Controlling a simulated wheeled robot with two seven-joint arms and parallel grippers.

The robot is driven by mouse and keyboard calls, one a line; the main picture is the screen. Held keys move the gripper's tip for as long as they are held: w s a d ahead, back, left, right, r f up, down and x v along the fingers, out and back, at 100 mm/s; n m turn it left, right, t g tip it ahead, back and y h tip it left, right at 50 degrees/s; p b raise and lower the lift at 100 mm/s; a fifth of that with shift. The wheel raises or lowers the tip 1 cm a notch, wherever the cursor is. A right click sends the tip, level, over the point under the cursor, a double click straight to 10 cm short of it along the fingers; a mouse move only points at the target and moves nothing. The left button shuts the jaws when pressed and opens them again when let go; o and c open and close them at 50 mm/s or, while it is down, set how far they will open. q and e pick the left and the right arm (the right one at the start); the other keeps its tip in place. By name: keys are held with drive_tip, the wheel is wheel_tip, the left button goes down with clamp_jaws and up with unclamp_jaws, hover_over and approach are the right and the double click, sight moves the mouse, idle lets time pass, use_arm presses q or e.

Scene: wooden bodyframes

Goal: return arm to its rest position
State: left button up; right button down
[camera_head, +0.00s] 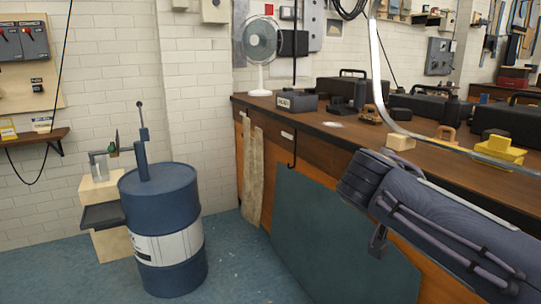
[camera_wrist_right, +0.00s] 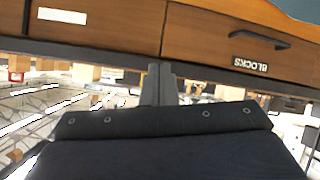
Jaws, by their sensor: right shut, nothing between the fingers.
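My right arm (camera_head: 440,225) comes in from the right in the head view, in front of the workbench. In the right wrist view my right gripper (camera_wrist_right: 160,72) is shut, with its two grey fingers together and nothing between them. Beyond the fingers there is a wooden drawer front (camera_wrist_right: 260,28) with a dark handle and an upside-down "BLOCKS" label. My left arm and gripper are not in the head view.
The wooden workbench (camera_head: 345,138) carries black toolboxes (camera_head: 350,90), a yellow block-like item (camera_head: 500,150) and small wooden pieces. A blue barrel (camera_head: 165,210) stands on the floor at left, beside a small stand (camera_head: 98,188). A fan (camera_head: 261,45) stands at the bench's far end.

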drive_tip(key=s+d+f+n+g+y, duration=0.1)
drive_tip(key=s+f+n+y, duration=0.1)
drive_tip(key=s+f+y, duration=0.4)
drive_tip(key=s+d+f+n+g+y, duration=0.1)
drive_tip(key=s+d+f+n+y, duration=0.2)
drive_tip(key=f, duration=0.6)
drive_tip(key=s+a+f+n+t+y, duration=0.1)
drive_tip(key=s+a+f+y, duration=0.25)
drive_tip(key=s+a, duration=0.3)
drive_tip(key=s+a+f+n+y, duration=0.1)
drive_tip(key=s+a+f+y, duration=0.1)
drive_tip(key=s+a+f, duration=0.45)
wheel_tip(320, 180, up, 34)
drive_tip(key=s+d+p, duration=0.1)
drive_tip(key=p, duration=3.1)
drive_tip(key=shift+p, duration=0.3)
drive_tip(key=shift+s+d+f, duration=0.1)
